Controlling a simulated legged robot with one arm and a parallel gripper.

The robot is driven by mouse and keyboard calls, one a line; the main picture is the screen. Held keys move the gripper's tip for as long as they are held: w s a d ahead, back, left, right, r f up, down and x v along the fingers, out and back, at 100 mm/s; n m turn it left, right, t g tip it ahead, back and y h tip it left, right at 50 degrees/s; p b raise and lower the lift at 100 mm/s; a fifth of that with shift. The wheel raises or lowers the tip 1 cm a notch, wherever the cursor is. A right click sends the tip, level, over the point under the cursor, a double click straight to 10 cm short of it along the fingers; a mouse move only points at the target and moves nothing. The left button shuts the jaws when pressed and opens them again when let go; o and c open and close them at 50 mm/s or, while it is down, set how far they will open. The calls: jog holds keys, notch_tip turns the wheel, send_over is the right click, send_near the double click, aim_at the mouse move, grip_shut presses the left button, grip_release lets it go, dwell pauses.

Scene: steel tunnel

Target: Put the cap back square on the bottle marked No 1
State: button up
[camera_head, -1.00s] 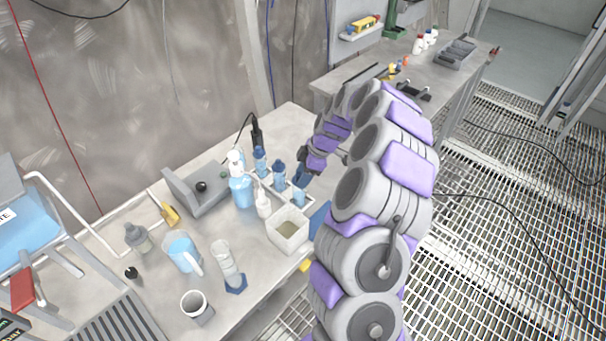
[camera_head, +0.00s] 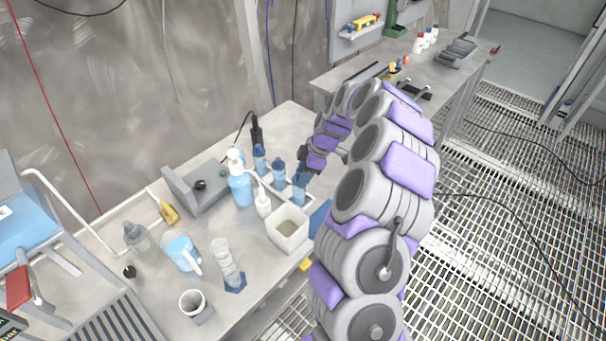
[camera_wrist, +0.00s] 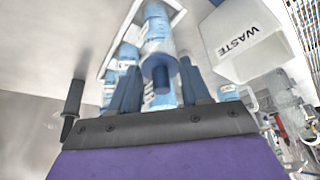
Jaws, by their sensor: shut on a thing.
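Several bottles of pale blue liquid with dark blue caps stand in a white rack on the bench. The front bottle (camera_head: 299,194) stands at the rack's near end, below my gripper (camera_head: 306,166). In the wrist view my gripper (camera_wrist: 159,72) is shut on a dark blue cap (camera_wrist: 158,68). The cap lies over the end of a labelled bottle (camera_wrist: 157,30); I cannot tell if it is seated or square. The middle bottle (camera_head: 279,175) and back bottle (camera_head: 260,160) are capped. I cannot read the number on any label.
A white waste box (camera_head: 288,230) stands close in front of the rack. A wash bottle (camera_head: 263,203) and a pump bottle (camera_head: 240,184) stand to the left. A jug (camera_head: 181,251), a cylinder (camera_head: 228,265) and a cup (camera_head: 193,304) stand farther left.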

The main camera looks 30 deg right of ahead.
dwell(0.3)
jog(key=o, duration=1.1)
jog(key=shift+o, duration=0.3)
jog(key=o, duration=0.4)
jog(key=shift+c, duration=0.2)
jog(key=shift+r+p, duration=0.4)
jog(key=shift+r, duration=3.1)
